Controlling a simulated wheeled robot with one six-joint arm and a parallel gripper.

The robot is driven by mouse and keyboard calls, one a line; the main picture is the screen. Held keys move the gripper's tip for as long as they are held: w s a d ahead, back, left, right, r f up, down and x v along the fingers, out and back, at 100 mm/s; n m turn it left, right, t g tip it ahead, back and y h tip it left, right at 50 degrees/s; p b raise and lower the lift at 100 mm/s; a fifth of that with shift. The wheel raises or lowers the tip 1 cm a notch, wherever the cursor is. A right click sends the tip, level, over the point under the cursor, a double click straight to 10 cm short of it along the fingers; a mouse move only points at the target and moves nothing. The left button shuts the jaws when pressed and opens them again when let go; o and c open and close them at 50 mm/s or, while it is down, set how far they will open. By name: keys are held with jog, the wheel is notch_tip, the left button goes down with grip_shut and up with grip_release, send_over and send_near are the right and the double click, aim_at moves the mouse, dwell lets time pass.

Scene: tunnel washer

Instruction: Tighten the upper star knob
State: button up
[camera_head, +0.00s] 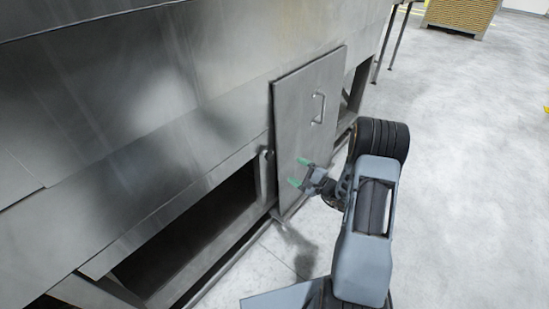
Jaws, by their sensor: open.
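A grey metal panel (296,95) with a bar handle (318,107) stands against the side of the washer (150,90). A small dark knob-like part (268,153) shows at the panel's left edge, about halfway up. It is too small to tell whether it is the upper star knob, and no other knob can be made out. My gripper (299,172) is in front of the lower part of the panel, to the right of and below that part. Its green-tipped fingers are apart, with nothing seen between them. Whether they touch the panel cannot be told.
A dark opening (190,240) runs along the washer's underside, left of the panel. Metal legs (393,45) stand behind the panel's far end. The concrete floor (470,170) on the right is clear. A yellowish crate-like block (460,14) stands far back.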

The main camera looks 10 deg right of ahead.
aim_at(272, 156)
jog(key=b+x, duration=0.1)
jog(key=x, duration=1.1)
jog(key=shift+s+b, duration=0.1)
jog(key=shift+b, duration=0.2)
jog(key=c, duration=0.9)
jog(key=shift+d, duration=0.2)
